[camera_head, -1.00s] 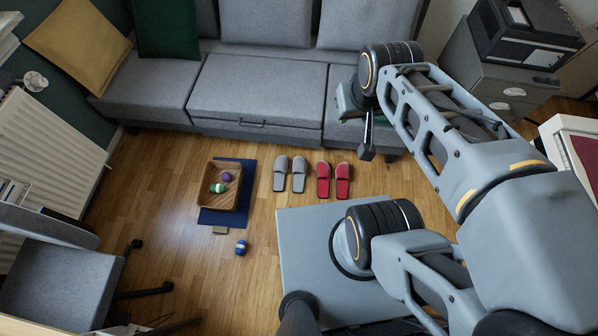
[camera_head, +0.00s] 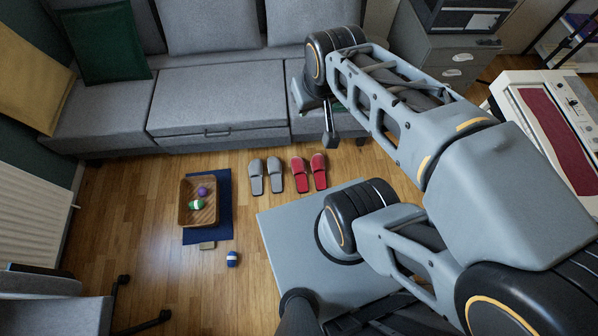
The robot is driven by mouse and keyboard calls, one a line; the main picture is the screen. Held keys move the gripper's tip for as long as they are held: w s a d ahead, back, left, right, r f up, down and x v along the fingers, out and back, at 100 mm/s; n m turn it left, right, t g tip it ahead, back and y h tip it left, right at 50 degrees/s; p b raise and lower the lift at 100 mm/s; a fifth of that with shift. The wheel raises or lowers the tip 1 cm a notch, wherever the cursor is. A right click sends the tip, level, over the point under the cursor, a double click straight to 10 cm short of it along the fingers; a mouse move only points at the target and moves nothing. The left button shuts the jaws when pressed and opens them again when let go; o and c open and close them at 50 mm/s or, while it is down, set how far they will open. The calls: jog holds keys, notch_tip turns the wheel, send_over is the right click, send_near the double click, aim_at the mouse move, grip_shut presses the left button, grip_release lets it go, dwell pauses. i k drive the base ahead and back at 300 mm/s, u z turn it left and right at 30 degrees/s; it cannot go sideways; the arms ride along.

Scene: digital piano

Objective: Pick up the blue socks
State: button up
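The blue socks (camera_head: 232,259) are a small rolled blue bundle with a pale band, lying on the wooden floor just below the dark blue mat. My gripper (camera_head: 331,140) hangs from the end of my arm near the front of the sofa, well above and to the right of the socks. It looks small and dark, and I cannot make out whether its fingers are apart. Nothing is visible hanging from it.
A wooden tray (camera_head: 184,217) on the blue mat (camera_head: 225,220) holds a purple bundle (camera_head: 202,191) and a green-white bundle (camera_head: 196,204). Grey slippers (camera_head: 266,177) and red slippers (camera_head: 309,173) stand to the right. A desk chair (camera_head: 60,315) is at lower left. Floor around the socks is clear.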

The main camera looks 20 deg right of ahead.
aim_at(232, 256)
jog(key=u, duration=1.35)
jog(key=k, duration=0.4)
jog(key=u, duration=2.3)
jog(key=i, duration=1.3)
jog(key=z, duration=1.65)
